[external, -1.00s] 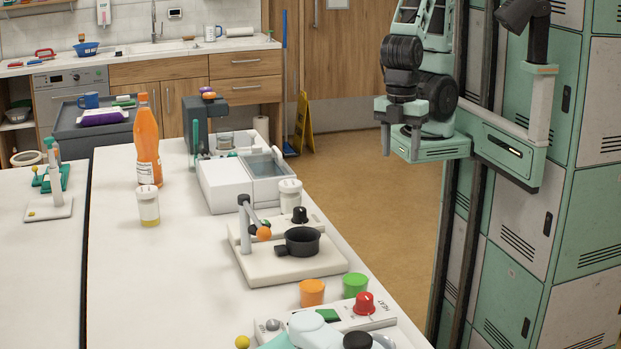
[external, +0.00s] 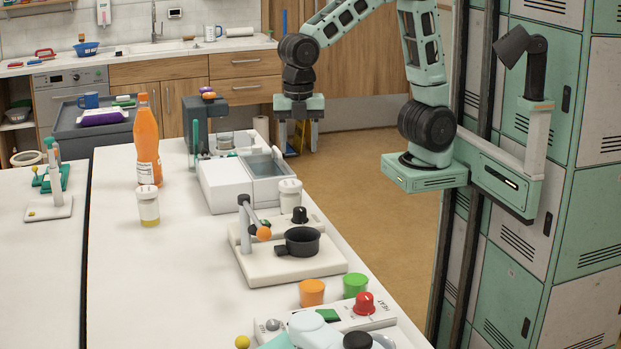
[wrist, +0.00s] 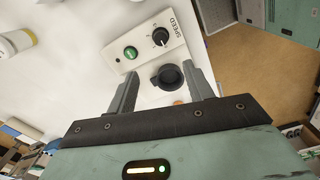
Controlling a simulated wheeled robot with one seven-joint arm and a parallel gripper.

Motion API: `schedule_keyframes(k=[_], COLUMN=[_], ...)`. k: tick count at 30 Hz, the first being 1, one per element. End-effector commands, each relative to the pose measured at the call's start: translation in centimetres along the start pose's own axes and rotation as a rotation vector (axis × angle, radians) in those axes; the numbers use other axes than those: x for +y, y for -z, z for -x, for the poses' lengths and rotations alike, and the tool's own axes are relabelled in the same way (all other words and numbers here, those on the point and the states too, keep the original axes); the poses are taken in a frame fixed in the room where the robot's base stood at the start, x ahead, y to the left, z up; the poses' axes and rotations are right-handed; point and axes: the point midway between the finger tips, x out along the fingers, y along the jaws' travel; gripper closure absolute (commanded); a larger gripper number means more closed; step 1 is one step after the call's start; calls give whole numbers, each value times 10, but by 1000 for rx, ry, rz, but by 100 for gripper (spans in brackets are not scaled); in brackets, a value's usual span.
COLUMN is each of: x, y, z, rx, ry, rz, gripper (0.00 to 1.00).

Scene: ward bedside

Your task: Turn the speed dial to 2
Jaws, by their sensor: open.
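The speed dial (wrist: 160,37) is a round black knob with a pale pointer mark, on a cream panel lettered SPEED in the wrist view. Its number marks are too small to read. In the external view the dial (external: 300,215) stands at the back of the cream stirrer base (external: 268,268). A green button (wrist: 131,52) sits beside it. My gripper (external: 298,146) is open and empty, above and beyond the dial, near the bench's right edge. In the wrist view its fingers (wrist: 160,84) point toward the panel, apart from the dial.
A black cup (external: 302,241) sits on the stirrer base, beside an arm with an orange knob (external: 264,234). A white box device (external: 222,187) is further back. A red HEAT dial (external: 364,303) is in front.

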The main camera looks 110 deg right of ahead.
Motion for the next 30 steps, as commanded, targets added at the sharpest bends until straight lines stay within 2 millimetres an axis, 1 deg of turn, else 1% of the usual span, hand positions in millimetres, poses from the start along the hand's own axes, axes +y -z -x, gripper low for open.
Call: schedule_keyframes(k=[5,15,21,25,30], x=[-2,-2,-2,-2,-2], y=[0,1,0,1,1], z=[-30,-102,-139,-155,-165], rx=[-2,-2,-2,-1,0], ry=[7,7,5,4,2], rz=[0,-1,-1,-2,-2], gripper=[48,48,48,48,48])
